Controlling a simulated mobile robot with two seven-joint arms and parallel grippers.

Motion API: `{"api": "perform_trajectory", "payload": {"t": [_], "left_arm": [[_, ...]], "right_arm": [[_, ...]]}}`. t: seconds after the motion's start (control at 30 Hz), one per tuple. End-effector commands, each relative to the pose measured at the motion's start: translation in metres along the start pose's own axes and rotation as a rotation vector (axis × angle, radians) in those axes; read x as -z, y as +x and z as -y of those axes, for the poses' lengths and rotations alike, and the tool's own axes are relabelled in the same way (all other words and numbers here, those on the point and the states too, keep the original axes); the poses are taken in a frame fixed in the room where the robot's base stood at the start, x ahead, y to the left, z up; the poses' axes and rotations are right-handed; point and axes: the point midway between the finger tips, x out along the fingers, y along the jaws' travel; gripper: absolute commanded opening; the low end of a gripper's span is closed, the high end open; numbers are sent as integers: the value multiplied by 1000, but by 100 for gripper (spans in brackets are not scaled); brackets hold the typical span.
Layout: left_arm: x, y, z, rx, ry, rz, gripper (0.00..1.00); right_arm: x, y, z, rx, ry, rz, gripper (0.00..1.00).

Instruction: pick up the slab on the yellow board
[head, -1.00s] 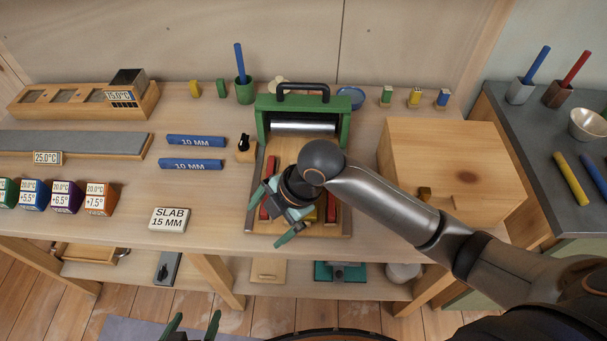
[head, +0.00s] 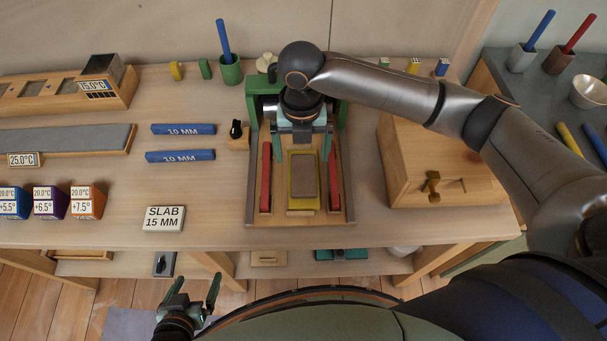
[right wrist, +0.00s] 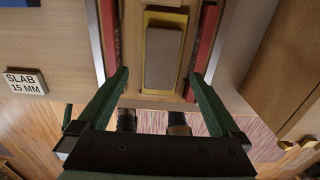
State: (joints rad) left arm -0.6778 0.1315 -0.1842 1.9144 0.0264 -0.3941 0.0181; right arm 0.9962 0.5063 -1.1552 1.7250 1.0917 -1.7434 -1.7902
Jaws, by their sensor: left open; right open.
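The slab (head: 305,176) is a brown-grey rectangular block lying flat on the yellow board (head: 304,205), between two red strips in the tray of the green press. In the right wrist view the slab (right wrist: 163,58) and the yellow board (right wrist: 160,89) show beyond the fingers. My right gripper (head: 300,150) is open and empty, above the tray at the far end of the slab, pointing down. Its two green fingers (right wrist: 158,85) are spread wider than the slab and do not touch it. My left gripper (head: 192,290) is open and empty, low in front of the table.
Red strips (head: 266,178) (head: 334,178) flank the board. The green press frame (head: 262,100) stands behind, partly hidden by my right arm. A wooden box (head: 410,170) stands to the right. A "SLAB 15 MM" card (head: 164,218) and blue 10 MM bars (head: 182,155) lie left.

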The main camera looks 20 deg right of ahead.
Motion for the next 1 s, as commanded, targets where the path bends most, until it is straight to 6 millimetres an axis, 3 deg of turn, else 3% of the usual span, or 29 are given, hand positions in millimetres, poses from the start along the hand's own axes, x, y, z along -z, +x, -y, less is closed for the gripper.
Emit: {"api": "perform_trajectory", "payload": {"t": [0.23, 0.5, 0.8, 1.0], "left_arm": [[0, -1, 0, 0, 0, 1, 96], [1, -2, 0, 0, -1, 1, 96], [1, -2, 0, 0, -1, 2, 96], [1, -2, 0, 0, -1, 2, 96]], "right_arm": [[2, 21, 1, 1, 0, -2, 100], [5, 59, 4, 0, 0, 0, 100], [5, 64, 3, -2, -1, 2, 100], [5, 64, 3, -2, -1, 2, 79]]}}
